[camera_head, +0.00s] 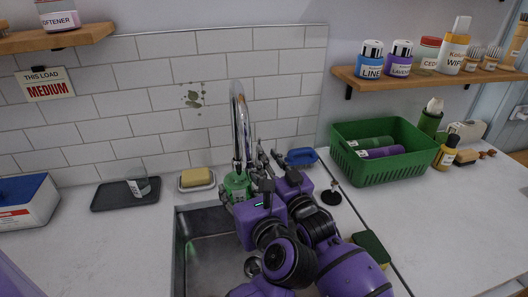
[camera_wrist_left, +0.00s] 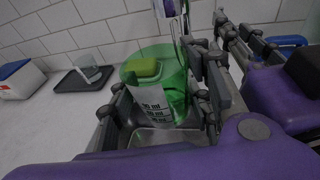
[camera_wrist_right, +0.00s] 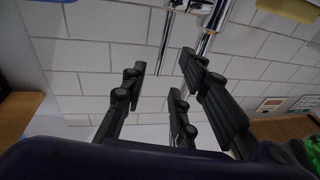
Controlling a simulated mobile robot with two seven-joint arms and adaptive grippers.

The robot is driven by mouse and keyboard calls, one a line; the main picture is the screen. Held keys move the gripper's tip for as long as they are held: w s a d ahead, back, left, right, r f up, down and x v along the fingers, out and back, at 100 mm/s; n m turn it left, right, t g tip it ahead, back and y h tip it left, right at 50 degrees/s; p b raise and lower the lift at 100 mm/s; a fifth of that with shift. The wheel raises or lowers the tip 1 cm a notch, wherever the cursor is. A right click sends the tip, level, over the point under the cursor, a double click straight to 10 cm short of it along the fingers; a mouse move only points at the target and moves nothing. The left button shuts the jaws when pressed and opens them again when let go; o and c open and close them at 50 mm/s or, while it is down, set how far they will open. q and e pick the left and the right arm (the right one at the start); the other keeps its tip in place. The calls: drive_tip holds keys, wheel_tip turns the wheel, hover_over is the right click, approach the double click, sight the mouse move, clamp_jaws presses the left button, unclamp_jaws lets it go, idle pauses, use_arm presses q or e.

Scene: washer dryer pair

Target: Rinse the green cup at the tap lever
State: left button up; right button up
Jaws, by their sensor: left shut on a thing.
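The green cup (camera_head: 236,184) is see-through with a measuring label. It is upright below the chrome tap (camera_head: 237,105), over the back of the sink. My left gripper (camera_head: 240,192) is shut on it; in the left wrist view the fingers sit on both sides of the cup (camera_wrist_left: 170,62). My right gripper (camera_head: 270,160) is beside the tap, just right of and above the left one. In the right wrist view its fingers (camera_wrist_right: 160,85) are apart with no object clearly between them. Chrome tap parts (camera_wrist_right: 205,38) show beyond. Whether they touch the lever is unclear, and no water is clearly visible.
The steel sink (camera_head: 196,245) is partly covered by my arms. A yellow soap on a dish (camera_head: 197,178) and a dark tray with a clear cup (camera_head: 110,196) are left. A blue dish (camera_head: 302,156), a black stand (camera_head: 331,196), a sponge (camera_head: 370,247) and a green basket (camera_head: 388,172) are right.

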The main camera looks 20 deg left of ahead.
drive_tip(key=shift+s+d, duration=0.2)
drive_tip(key=shift+c, duration=0.3)
drive_tip(key=shift+d+m, duration=0.15)
drive_tip(key=shift+m, duration=0.15)
drive_tip(key=c, duration=0.5)
drive_tip(key=shift+d+r+m+h, duration=0.15)
drive_tip(key=shift+d+m+h, duration=0.2)
drive_tip(key=shift+m, duration=0.45)
clamp_jaws()
drive_tip(key=s+d+r+m+g+h, duration=0.2)
drive_tip(key=s+d+m, duration=0.3)
drive_tip(key=d+m, duration=0.7)
drive_tip(key=w+a+m, duration=0.1)
drive_tip(key=w+a, duration=0.3)
drive_tip(key=a, duration=0.3)
drive_tip(key=w+a+f+m, duration=0.1)
drive_tip(key=w+a+m, duration=0.1)
drive_tip(key=w+a, duration=0.3)
drive_tip(key=shift+a, duration=0.85)
